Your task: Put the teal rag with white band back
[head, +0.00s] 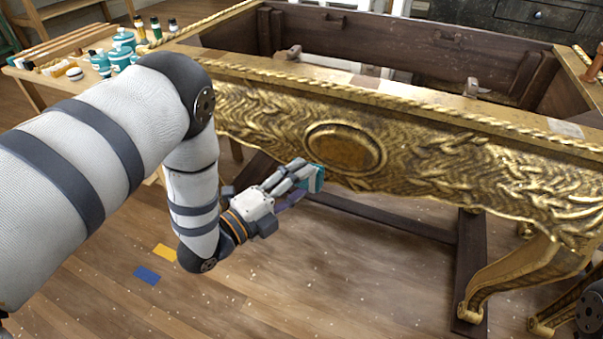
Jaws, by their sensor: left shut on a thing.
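My left gripper (304,178) is shut on a small teal thing (318,178), which looks like the teal rag. It holds it in front of the carved gilt front of the console (344,147), just below the oval medallion. Fingers hide much of the rag, and I cannot make out its white band clearly. I cannot tell whether the rag touches the gilding. My right gripper is not in view.
A wooden bench (38,88) at the upper left holds several teal jars (123,40), bottles and small items. The console's top is open, with a dark frame inside. Curved gilt legs (505,275) stand at lower right. Yellow (164,253) and blue (146,275) patches lie on the floor.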

